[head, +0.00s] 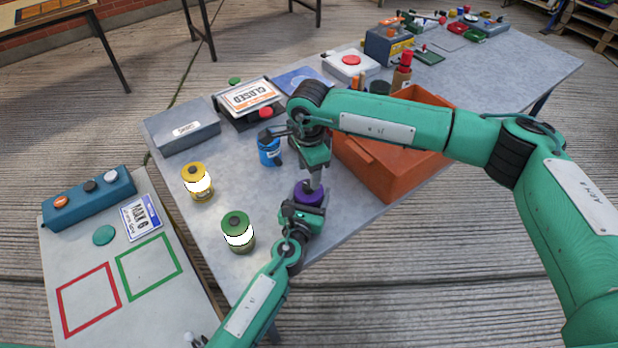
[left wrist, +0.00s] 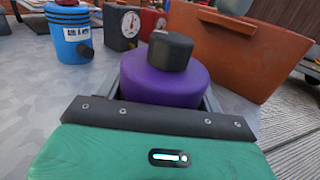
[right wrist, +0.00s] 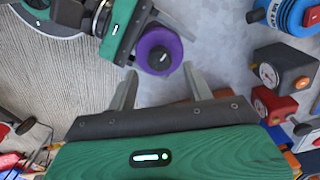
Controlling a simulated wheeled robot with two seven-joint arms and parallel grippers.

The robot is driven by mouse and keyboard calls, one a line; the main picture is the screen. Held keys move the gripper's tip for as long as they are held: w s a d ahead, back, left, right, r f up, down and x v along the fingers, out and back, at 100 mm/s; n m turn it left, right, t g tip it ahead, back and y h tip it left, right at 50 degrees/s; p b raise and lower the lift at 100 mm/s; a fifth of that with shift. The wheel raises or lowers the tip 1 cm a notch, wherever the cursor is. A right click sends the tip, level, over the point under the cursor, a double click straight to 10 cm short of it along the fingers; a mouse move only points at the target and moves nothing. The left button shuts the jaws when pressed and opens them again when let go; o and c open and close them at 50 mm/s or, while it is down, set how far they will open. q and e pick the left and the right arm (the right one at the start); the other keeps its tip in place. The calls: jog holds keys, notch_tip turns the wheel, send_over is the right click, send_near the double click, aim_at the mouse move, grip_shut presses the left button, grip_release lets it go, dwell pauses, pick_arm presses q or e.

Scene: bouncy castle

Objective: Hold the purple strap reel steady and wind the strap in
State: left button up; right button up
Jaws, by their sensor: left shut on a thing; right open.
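The purple strap reel (head: 308,194) stands upright near the table's front edge; it also shows in the left wrist view (left wrist: 165,85) and the right wrist view (right wrist: 156,38). A dark knob (left wrist: 170,50) sits off-centre on its top. My left gripper (head: 298,210) is shut around the reel's body from the front. My right gripper (head: 314,178) points down above the reel. In the right wrist view its two fingers (right wrist: 160,88) are spread with nothing between them, and the knob lies just beyond their tips. I cannot make out the strap.
A blue canister (head: 270,152), a yellow canister (head: 197,182) and a green canister (head: 237,231) stand left of the reel. An orange bin (head: 385,170) stands close on the right. A box with a gauge (left wrist: 122,25) stands behind. Bare table lies between the canisters.

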aim_at(309, 183)
notch_tip(309, 183, up, 8)
jog(key=shift+r, duration=0.1)
dwell(0.4)
pick_arm(q)
jog(key=o, duration=1.4)
jog(key=shift+c, duration=0.2)
jog(key=shift+s, duration=0.1)
